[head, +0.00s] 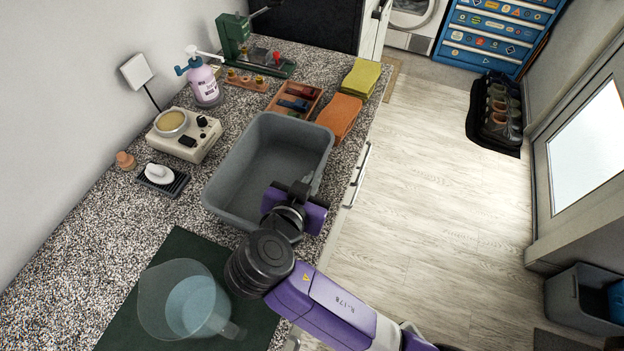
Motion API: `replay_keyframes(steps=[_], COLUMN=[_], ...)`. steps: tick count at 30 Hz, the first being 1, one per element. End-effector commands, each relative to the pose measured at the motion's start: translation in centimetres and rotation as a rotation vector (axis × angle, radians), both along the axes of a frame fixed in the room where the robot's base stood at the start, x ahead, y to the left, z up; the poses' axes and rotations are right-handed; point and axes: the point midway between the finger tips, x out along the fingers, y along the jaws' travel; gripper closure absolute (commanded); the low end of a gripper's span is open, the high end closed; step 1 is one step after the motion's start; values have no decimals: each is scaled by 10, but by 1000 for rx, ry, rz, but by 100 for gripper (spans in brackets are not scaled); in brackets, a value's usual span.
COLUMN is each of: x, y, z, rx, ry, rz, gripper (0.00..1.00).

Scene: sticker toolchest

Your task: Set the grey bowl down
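The grey bowl (262,155), a deep rectangular basin with rounded corners, is over the speckled counter (120,225) in the middle of the head view. It looks empty and roughly level. Whether its base touches the counter or is slightly above it cannot be told. My gripper (299,187) is at the bowl's near right rim and covers part of that wall. The fingers are mostly hidden by the purple gripper body, so their opening and any hold on the rim cannot be made out.
A clear jug (185,300) stands on a dark green mat (255,312) in front. Beyond the bowl are a wooden tray (313,106), an orange cloth (340,117) and a yellow-green cloth (361,78). A cream appliance (190,148) and a soap dish (178,187) are left.

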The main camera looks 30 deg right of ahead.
Motion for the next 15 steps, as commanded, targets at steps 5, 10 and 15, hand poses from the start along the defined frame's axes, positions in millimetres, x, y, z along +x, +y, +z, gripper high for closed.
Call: replay_keyframes(steps=[5,10,15], x=[0,0,0], y=[0,0,0], z=[-4,-5,-5], rx=[0,0,0], ry=[-2,-2,0], rz=[1,1,1], gripper=[100,100,76])
